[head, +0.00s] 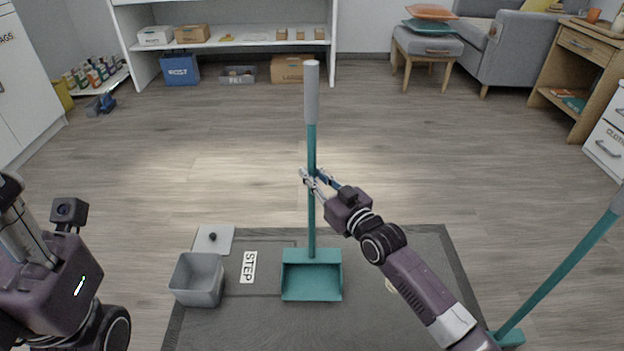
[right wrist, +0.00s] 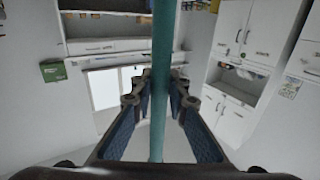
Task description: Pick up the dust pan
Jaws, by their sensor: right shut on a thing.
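The dust pan (head: 312,276) has a teal scoop and a long upright teal handle with a grey grip at the top. Its scoop appears over the dark mat (head: 400,310); I cannot tell whether it touches the mat. My right gripper (head: 312,180) is shut on the middle of the handle. In the right wrist view the teal handle (right wrist: 160,80) runs upright between the two fingers of my right gripper (right wrist: 160,88). My left arm shows at the left edge, but its gripper fingers are not in view.
A grey bin (head: 198,280) stands left of the scoop, with a light square lid (head: 213,239) behind it. Another teal-handled tool (head: 560,270) leans at the right. A white shelf desk (head: 240,45) stands at the back. The wood floor between is clear.

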